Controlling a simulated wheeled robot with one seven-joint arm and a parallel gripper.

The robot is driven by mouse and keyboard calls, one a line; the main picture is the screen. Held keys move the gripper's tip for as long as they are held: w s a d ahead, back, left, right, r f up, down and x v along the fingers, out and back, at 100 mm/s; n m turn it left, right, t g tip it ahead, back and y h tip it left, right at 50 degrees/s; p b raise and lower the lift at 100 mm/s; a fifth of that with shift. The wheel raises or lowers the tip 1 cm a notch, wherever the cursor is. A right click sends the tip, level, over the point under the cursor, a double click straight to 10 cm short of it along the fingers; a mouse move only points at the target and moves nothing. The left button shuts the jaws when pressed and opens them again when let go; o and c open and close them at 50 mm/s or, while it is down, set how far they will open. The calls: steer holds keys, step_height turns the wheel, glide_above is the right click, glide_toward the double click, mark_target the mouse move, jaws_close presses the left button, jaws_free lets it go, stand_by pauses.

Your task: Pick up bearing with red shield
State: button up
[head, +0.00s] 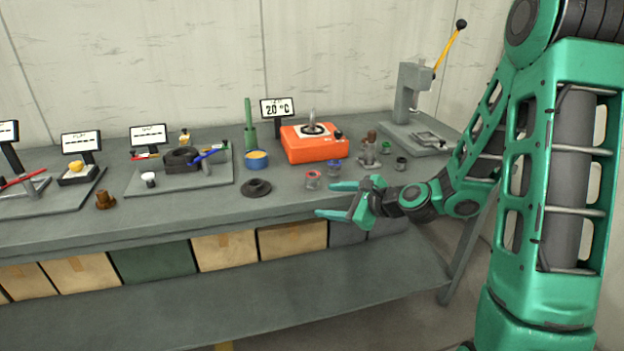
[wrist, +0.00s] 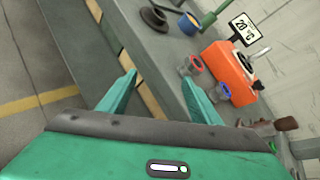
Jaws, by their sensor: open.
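The bearing with the red shield (head: 312,180) sits on the bench top, in front of the orange heater, near the front edge. It also shows in the wrist view (wrist: 192,65), beyond my right finger. My gripper (head: 325,200) is open and empty, with its fingers pointing left at the bench's front edge. It is close to the red-shielded bearing but apart from it. In the wrist view, my gripper's two fingers (wrist: 160,95) are spread with nothing between them.
A blue-shielded bearing (head: 333,168) stands just right of the red one. Green (head: 386,147) and black (head: 401,163) ones stand farther right. The orange heater (head: 314,143) is behind, a dark flanged part (head: 256,188) lies left, and an arbor press (head: 412,100) stands back right.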

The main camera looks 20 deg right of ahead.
steer(key=w+d+r+m+t+h, duration=0.1)
steer(key=w+d+r+m+t, duration=0.2)
steer(key=m, duration=0.5)
glide_toward(310, 174)
steer(key=x, duration=0.3)
steer(key=shift+a+f, duration=0.25)
steer(key=shift+f, duration=0.1)
steer(key=shift+d+x, duration=0.15)
steer(key=shift+x, duration=1.25)
steer(key=shift+d+x, duration=0.15)
steer(key=shift+x, duration=1.25)
steer(key=shift+w+r, duration=0.15)
steer(key=shift+w, duration=0.05)
steer(key=c, duration=1.2)
steer(key=shift+r, duration=0.15)
